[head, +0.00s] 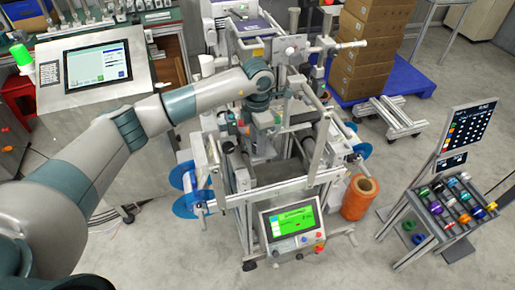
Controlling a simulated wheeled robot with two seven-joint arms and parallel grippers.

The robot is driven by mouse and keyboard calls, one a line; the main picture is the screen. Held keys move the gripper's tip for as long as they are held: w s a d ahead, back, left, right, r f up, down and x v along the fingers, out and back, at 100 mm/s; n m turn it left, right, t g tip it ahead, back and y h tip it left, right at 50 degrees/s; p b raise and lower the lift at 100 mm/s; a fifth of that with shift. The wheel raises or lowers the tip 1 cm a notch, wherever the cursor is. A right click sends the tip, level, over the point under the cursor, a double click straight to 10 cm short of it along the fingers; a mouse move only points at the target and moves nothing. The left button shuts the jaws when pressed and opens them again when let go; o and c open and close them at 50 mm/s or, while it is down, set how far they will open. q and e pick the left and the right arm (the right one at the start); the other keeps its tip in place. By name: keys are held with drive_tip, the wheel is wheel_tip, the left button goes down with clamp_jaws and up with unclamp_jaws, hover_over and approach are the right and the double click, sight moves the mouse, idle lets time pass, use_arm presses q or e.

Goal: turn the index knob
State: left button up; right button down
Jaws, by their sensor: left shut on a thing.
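My left arm reaches in from the left across to the film-reel machine (300,185) in the middle of the head view. Its wrist bends down over the upper front of the machine. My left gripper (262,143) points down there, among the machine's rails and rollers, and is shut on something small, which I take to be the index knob. The knob itself is hidden by the gripper and too small to make out. My right gripper is not in view.
A control panel with a green screen (292,221) sits at the machine's front. Blue reels (184,188) flank it, and an orange roll (359,196) stands at its right. A parts stand (452,208) is at far right, a console (95,75) at left. Floor between is clear.

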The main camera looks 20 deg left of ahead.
use_arm(q)
drive_tip(key=n+b, duration=0.2)
drive_tip(key=n, duration=0.1)
drive_tip(key=shift+f, duration=0.1)
drive_tip(key=shift+n+b, duration=0.35)
drive_tip(key=shift+n, duration=0.15)
drive_tip(key=o, duration=1)
drive_tip(key=shift+o, duration=0.2)
drive_tip(key=shift+r, duration=0.2)
